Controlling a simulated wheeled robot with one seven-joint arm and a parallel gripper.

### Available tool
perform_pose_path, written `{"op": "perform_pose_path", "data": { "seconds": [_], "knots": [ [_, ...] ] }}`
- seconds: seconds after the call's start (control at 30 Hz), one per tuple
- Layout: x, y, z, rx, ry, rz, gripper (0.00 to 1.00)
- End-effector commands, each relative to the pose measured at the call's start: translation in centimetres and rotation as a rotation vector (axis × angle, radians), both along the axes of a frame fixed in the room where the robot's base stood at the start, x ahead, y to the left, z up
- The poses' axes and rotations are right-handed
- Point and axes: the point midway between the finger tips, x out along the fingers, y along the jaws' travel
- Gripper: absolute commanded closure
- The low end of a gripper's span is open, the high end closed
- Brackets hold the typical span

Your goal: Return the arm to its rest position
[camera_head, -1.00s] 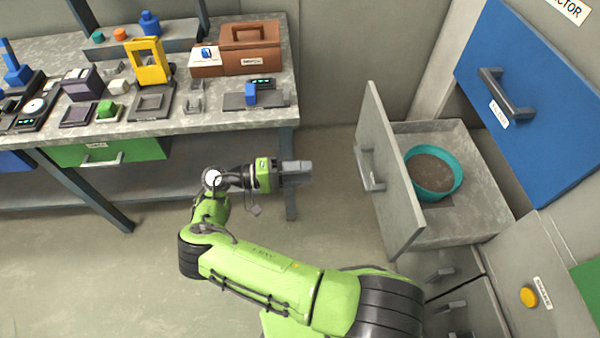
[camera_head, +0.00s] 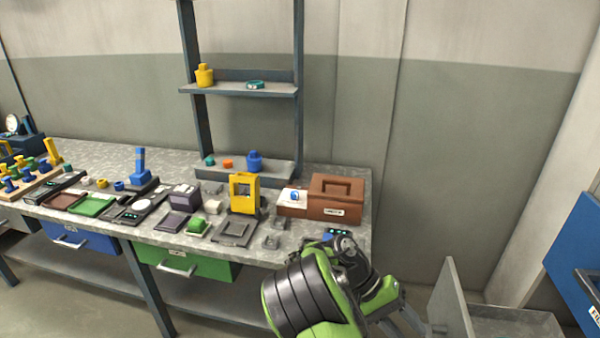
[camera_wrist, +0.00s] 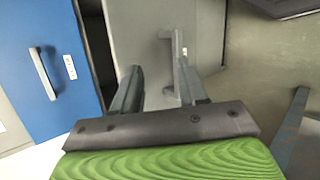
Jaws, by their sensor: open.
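My arm (camera_head: 320,290), green with black joints, is folded at the lower right of the head view, in front of the workbench's right end. My gripper (camera_wrist: 157,78) shows in the wrist view with its two dark fingers apart and nothing held between them. Beyond the fingers are a grey drawer front (camera_wrist: 140,30) and its grey handle. I cannot tell from the wrist view how far the fingers are from that handle. In the head view the fingers are mostly hidden or cut off behind the arm.
The grey drawer (camera_head: 452,298) stands open at the lower right, close to my arm. A blue door (camera_head: 578,245) is at the right edge. The workbench (camera_head: 345,235) carries a brown box (camera_head: 338,195), a yellow frame (camera_head: 244,192) and several small devices.

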Motion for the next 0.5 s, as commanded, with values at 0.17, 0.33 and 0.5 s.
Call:
{"op": "perform_pose_path", "data": {
  "seconds": [0.17, 0.33, 0.5],
  "knots": [
    [-3.0, -0.7, 5.3, 0.324, -0.136, 0.009, 0.57],
    [-6.3, 0.2, 10.3, 0.566, -0.328, 0.091, 0.57],
    [-10.6, 2.1, 15.1, 0.718, -0.559, 0.222, 0.57]
  ]
}}
